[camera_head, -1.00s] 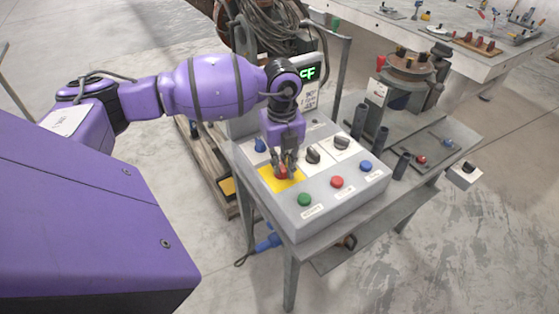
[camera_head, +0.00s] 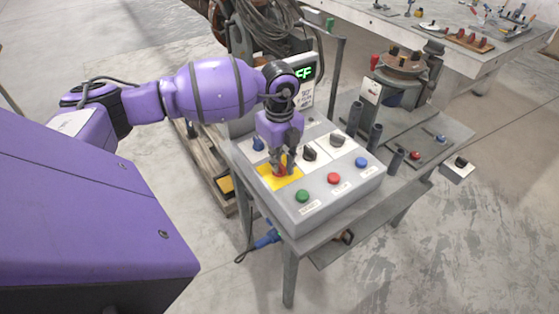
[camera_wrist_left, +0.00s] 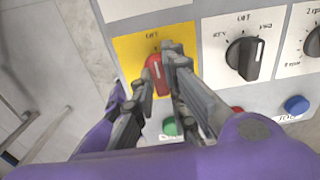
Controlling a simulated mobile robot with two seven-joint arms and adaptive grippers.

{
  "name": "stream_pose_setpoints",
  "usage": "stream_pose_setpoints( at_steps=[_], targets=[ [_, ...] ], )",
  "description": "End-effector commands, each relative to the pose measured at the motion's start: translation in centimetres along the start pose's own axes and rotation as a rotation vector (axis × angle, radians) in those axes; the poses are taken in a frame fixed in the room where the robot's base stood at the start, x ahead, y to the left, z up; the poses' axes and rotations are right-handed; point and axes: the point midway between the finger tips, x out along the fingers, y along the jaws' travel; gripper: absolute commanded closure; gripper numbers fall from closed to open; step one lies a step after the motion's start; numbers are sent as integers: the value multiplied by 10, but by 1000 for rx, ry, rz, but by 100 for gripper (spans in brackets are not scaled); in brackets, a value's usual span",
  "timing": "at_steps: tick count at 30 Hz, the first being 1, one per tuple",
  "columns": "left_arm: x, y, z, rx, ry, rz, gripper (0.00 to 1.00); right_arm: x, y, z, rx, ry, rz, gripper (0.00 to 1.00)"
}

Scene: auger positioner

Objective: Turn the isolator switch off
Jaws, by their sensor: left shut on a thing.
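The isolator switch is a red knob (camera_wrist_left: 157,74) on a yellow plate (camera_wrist_left: 131,54) of the grey control box (camera_head: 316,214). In the head view the red knob (camera_head: 281,168) is partly hidden by the fingers. My left gripper (camera_head: 281,160) comes down from above and is shut on the red knob. In the left wrist view the fingers (camera_wrist_left: 160,68) stand on either side of the knob, and the OFF mark shows just above it. My right gripper is not in view.
Black selector knobs (camera_head: 309,154) sit beside the yellow plate. Green (camera_head: 302,196), red (camera_head: 333,178) and blue (camera_head: 361,162) buttons line the front. A blue knob (camera_head: 258,144) is at the back left. Dark upright tubes (camera_head: 375,135) stand right of the box.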

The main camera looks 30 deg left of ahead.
Motion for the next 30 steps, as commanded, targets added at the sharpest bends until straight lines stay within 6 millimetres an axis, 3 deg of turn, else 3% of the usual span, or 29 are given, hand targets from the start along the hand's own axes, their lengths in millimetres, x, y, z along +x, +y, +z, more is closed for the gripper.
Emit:
stream_pose_setpoints(
  at_steps=[1,5,17,20,30],
  targets=[
    [-2,-1,2,-3,-4,-4,86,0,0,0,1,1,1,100],
    [-2,-1,1,-2,-3,-3,69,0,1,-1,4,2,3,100],
    [-7,-1,1,0,-1,-2,69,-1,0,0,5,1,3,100],
    [-20,-1,1,0,-3,-3,69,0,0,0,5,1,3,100],
    [-92,-1,1,-1,-4,-5,69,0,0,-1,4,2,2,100]
  ],
)
